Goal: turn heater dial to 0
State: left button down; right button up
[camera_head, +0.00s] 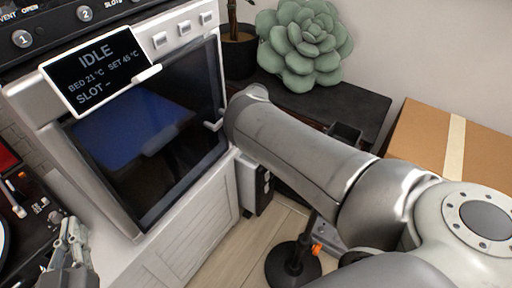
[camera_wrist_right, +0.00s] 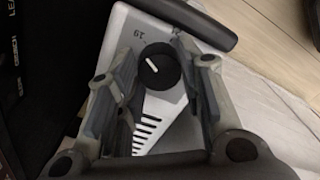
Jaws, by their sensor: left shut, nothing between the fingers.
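The heater (camera_wrist_right: 172,122) is a pale box with dark vent slots in the right wrist view. Its dial (camera_wrist_right: 165,78) is a round black knob with a white pointer mark. A printed number, which looks like 19, sits by the dial. My right gripper (camera_wrist_right: 157,62) is open, with one finger on each side of the dial; I cannot tell whether they touch it. In the head view my right arm reaches in from the right and its gripper is hidden. My left gripper (camera_head: 76,236) is shut and empty at the lower left, away from the heater.
A white machine with an IDLE screen (camera_head: 95,70) and a dark glass door (camera_head: 150,140) stands at left. A succulent (camera_head: 305,40) and a dark pot (camera_head: 240,55) sit on a black surface. A cardboard box (camera_head: 420,130) is at right. Wooden floor shows below.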

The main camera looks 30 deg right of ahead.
jog(key=c, duration=0.4)
pick_arm(q)
jog(key=shift+f, duration=0.1)
